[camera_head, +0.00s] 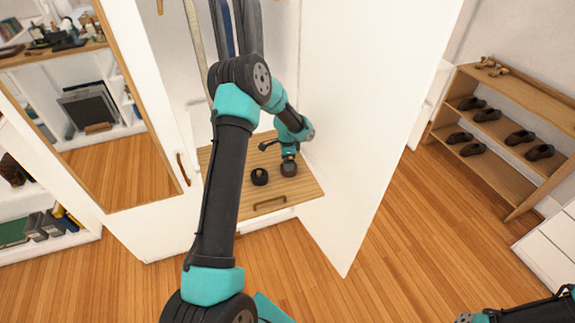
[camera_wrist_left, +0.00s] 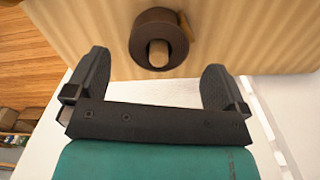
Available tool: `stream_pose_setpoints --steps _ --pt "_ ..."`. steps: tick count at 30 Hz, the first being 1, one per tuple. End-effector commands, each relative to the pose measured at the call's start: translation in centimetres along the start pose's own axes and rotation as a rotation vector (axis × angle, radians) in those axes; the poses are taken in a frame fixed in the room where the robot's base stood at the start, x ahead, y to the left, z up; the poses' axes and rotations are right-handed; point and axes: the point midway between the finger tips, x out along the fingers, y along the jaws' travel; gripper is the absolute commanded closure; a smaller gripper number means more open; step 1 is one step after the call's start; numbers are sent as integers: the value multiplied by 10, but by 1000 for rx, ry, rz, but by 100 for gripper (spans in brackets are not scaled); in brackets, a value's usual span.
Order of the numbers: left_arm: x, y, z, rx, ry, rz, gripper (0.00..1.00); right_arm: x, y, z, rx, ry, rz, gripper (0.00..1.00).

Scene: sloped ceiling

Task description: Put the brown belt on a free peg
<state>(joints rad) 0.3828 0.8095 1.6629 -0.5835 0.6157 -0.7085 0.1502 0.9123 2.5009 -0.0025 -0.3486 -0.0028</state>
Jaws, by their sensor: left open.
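The brown belt is a rolled coil (camera_head: 289,169) on the pull-out wooden tray (camera_head: 305,190) in the wardrobe. In the left wrist view it is a dark brown coil (camera_wrist_left: 143,33) with a tan centre; I cannot tell whether that is bare tray or a peg. My left gripper (camera_head: 287,150) is open just above and behind the coil. In its wrist view the spread fingers (camera_wrist_left: 157,82) stand either side of and short of the coil, with nothing between them. A black coil (camera_head: 259,177) lies left of the brown one.
Long straps (camera_head: 240,30) hang at the wardrobe's top, and a peg end (camera_head: 160,6) shows there. The open white door (camera_head: 375,130) stands close right of the tray. A mirror door (camera_head: 100,130) is left. A shoe rack (camera_head: 510,125) stands far right.

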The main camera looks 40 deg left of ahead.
Motion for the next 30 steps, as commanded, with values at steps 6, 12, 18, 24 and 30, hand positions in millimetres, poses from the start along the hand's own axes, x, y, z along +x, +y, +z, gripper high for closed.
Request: stream_pose_setpoints --steps 6,12,18,24,30 --pt "-45 0 -1 0 2 -3 0 0 0 0 0 0 0 57" --pt "-83 0 -1 1 2 -3 0 0 0 0 0 0 0 57" --pt "-112 0 0 0 2 -2 0 0 0 0 0 0 0 57" --pt "-122 0 0 1 1 0 0 0 0 0 0 0 0 57" --pt "-122 0 0 1 1 0 0 0 0 0 0 0 0 57"
